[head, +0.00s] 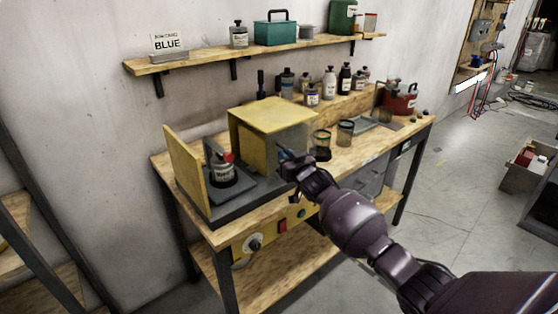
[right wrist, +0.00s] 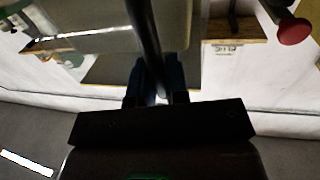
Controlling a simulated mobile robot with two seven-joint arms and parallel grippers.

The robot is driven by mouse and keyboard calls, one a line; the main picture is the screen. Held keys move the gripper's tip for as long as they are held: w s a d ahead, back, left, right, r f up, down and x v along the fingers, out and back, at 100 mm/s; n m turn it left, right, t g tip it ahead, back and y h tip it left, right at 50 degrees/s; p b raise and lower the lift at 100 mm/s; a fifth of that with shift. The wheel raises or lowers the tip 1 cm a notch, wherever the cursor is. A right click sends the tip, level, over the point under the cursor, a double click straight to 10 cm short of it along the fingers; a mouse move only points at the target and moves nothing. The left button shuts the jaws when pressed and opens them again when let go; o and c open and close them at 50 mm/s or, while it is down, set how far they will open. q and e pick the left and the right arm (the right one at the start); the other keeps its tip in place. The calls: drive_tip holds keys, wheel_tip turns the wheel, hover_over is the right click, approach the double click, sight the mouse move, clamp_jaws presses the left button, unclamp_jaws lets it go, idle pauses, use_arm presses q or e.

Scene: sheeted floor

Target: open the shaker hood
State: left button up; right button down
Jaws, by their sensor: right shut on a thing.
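The shaker hood (head: 272,116) is a yellow-topped box with a greyish see-through front, on the right part of the shaker's dark base (head: 240,205). A yellow upright panel (head: 186,165) stands at the base's left end. Between panel and hood, a bottle (head: 221,170) stands exposed on a round dark platform, with something red at its top. My right gripper (head: 288,158) is at the hood's front right side. In the right wrist view its fingers (right wrist: 155,88) are shut on a dark bar (right wrist: 143,35), apparently the hood's handle. The left gripper is out of view.
The bench (head: 415,130) holds two jars (head: 345,132), several bottles (head: 329,82) and a red container (head: 402,102) right of and behind the hood. A shelf (head: 200,60) hangs above. A knob (head: 253,244) and red switch (head: 282,226) are below the base.

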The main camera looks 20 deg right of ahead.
drive_tip(key=shift+r, duration=0.1)
drive_tip(key=c, duration=1.1)
unclamp_jaws()
drive_tip(key=shift+c, duration=0.2)
drive_tip(key=s+d, duration=0.1)
drive_tip(key=s, duration=0.9)
drive_tip(key=shift+s+d, duration=0.35)
